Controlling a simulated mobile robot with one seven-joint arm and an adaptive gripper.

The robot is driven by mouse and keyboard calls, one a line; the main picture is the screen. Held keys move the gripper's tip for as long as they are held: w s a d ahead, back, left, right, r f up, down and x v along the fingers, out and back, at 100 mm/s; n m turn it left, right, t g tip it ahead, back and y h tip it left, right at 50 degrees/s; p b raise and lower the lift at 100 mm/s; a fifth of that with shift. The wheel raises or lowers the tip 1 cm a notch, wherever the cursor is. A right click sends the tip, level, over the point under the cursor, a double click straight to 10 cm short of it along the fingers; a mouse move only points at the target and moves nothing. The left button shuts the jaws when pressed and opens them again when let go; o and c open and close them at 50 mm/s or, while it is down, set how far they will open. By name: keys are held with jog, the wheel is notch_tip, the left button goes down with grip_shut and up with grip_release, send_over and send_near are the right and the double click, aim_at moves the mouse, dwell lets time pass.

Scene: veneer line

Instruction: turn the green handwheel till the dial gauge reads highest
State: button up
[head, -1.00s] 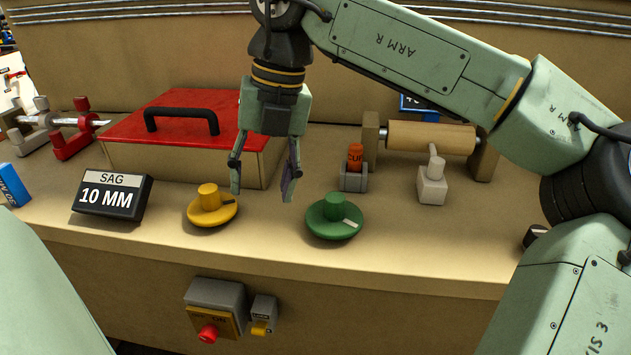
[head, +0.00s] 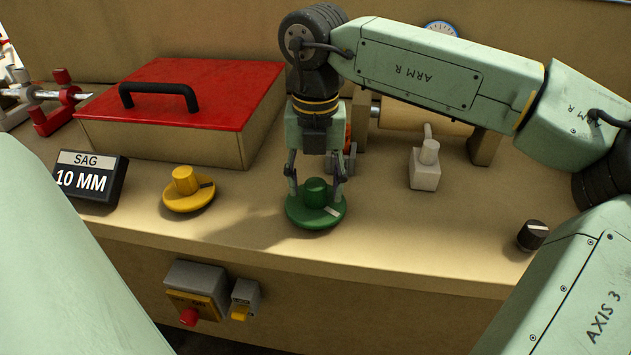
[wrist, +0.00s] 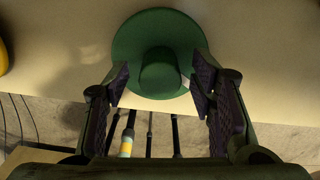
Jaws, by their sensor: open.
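The green handwheel (head: 317,215) lies on the bench, a round disc with a raised knob and a white mark at its lower right. In the wrist view the handwheel (wrist: 159,30) is at the top centre. My gripper (head: 316,197) is over it, fingers open on the left and right of the knob. In the wrist view a gap shows between the fingers of my gripper (wrist: 160,92) and the knob. The dial gauge (head: 441,28) is at the back, partly hidden behind my arm; its reading is too small to tell.
A yellow wheel (head: 188,194) sits left of the green one, near the SAG 10 MM sign (head: 91,180). A red-lidded box (head: 190,95) stands behind. A pale block (head: 424,168) and a black knob (head: 532,236) are to the right. A red button (head: 189,316) is on the bench front.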

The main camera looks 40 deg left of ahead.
jog(key=shift+f, duration=0.6)
jog(key=c, duration=1.1)
jog(key=shift+c, duration=0.2)
jog(key=shift+n, duration=0.4)
jog(key=n+b, duration=0.2)
jog(key=n, duration=0.2)
jog(key=shift+n, duration=0.3)
jog(key=n, duration=0.6)
jog(key=shift+b, duration=0.35)
jog(key=shift+n, duration=0.3)
